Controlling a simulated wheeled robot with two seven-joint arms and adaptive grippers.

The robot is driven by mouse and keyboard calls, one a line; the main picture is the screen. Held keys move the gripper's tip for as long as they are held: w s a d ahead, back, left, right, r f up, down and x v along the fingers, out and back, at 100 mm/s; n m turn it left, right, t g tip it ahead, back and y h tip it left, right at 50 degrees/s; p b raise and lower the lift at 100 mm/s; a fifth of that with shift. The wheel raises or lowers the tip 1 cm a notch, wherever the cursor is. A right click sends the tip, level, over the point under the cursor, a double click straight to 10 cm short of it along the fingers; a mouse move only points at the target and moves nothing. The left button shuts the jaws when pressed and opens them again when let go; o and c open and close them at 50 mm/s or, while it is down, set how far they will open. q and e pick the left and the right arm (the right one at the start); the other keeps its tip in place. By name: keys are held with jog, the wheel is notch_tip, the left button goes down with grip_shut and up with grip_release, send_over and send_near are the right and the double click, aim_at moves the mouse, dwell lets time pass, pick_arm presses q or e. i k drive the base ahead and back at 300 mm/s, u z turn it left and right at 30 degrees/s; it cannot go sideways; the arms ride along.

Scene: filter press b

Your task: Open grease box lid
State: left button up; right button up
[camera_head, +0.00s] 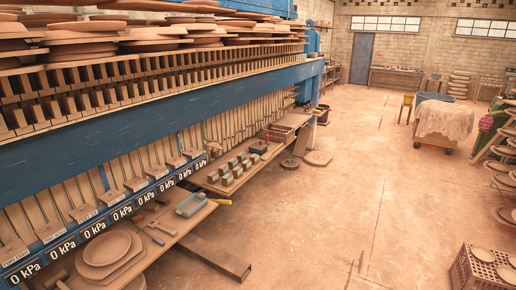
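No thing in view can be identified for certain as the grease box. A grey metal box or tray (191,204) sits on the near wooden shelf along the blue press, beside a yellow-handled tool (221,201). A small dark box (258,147) sits on the farther shelf. Both are too small to tell whether a lid is open or shut. Neither of my grippers shows in this view.
The blue press (150,130) runs along the left. Hammers (153,236) and round discs (107,249) lie on the near shelf. Small blocks (232,167) stand on the farther shelf. A brown beam (216,258) juts out low. The floor (345,200) is mostly clear; a crate (478,270) stands right.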

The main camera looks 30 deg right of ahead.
aim_at(256, 146)
jog(key=z, duration=0.35)
jog(key=i, duration=0.6)
jog(key=z, duration=1.25)
jog(key=i, duration=1.75)
jog(key=z, duration=0.3)
jog(key=i, duration=1.75)
jog(key=u, duration=1.4)
jog(key=i, duration=1.2)
jog(key=u, duration=0.9)
